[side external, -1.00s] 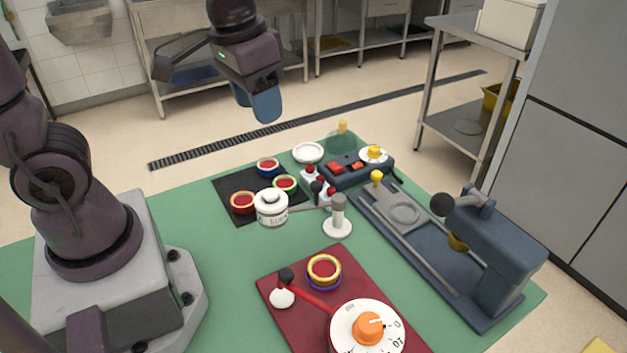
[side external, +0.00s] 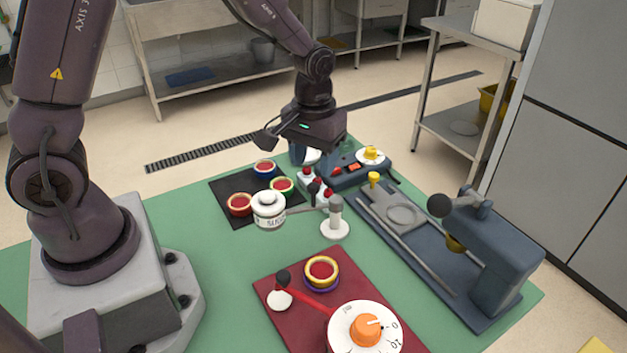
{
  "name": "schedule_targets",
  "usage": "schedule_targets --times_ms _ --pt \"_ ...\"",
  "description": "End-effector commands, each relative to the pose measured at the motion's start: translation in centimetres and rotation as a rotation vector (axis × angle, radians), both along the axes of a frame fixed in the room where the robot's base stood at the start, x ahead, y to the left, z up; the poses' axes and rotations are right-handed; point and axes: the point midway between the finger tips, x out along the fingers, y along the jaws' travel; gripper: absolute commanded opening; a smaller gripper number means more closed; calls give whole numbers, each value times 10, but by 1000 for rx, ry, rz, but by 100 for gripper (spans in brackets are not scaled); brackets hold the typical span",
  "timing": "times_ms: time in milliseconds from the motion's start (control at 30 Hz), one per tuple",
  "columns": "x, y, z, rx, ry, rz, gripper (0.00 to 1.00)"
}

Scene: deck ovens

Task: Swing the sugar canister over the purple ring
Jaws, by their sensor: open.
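The white sugar canister (side external: 268,211) has a dark-printed label and a knobbed lid. It hangs on a thin arm from a white post (side external: 335,219), over the front edge of the black mat. A purple ring (side external: 311,285) shows low around a yellow-rimmed bowl with a red inside (side external: 322,272) on the dark red board (side external: 268,266). The canister is behind and left of that ring, not over it. My gripper (side external: 312,158) is open and empty, above the back of the table beyond the canister. Its fingertips are partly hidden behind the red-knobbed block.
Red-, green- and blue-rimmed bowls (side external: 239,205) sit on the black mat (side external: 228,187). A red-knobbed block (side external: 313,186) stands near the post. A large dial (side external: 367,328) and a red lever (side external: 305,292) are on the board. A dark blue press (side external: 495,260) stands at right.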

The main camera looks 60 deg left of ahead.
Motion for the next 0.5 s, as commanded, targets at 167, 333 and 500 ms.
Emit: schedule_targets --times_ms 167,333,500 --pt "-1 0 -33 0 4 -1 50" --pt "0 0 -49 0 1 -1 50" --pt "0 0 -54 0 -1 -1 50"
